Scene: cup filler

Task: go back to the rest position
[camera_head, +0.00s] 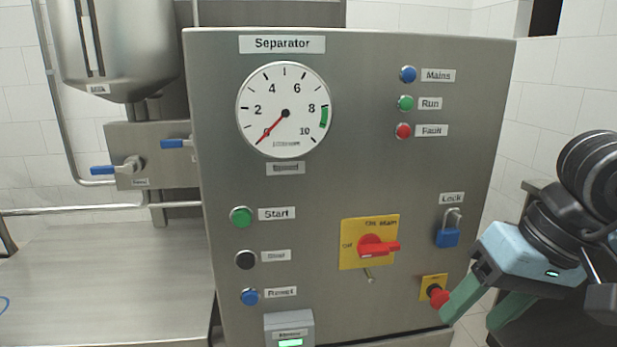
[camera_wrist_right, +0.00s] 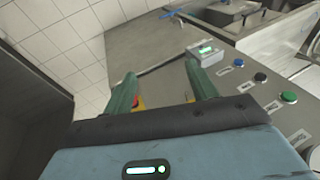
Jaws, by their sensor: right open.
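My right gripper (camera_head: 478,312) is at the lower right of the head view, in front of the lower right corner of the Separator panel (camera_head: 350,190). Its two green fingers are apart with nothing seen between them. One fingertip overlaps the edge of the red emergency button (camera_head: 438,297) in the picture; I cannot tell whether they touch. The right wrist view also shows the open fingers (camera_wrist_right: 162,90), with a bit of yellow and red between them and the panel. My left gripper is in neither view.
The panel carries a red rotary switch (camera_head: 376,247), a blue padlock (camera_head: 448,236), a gauge (camera_head: 284,110) and several buttons. A small box (camera_head: 289,328) juts out at its bottom. A steel table (camera_head: 105,275) and a tank (camera_head: 118,50) with blue-handled valves (camera_head: 130,166) stand left.

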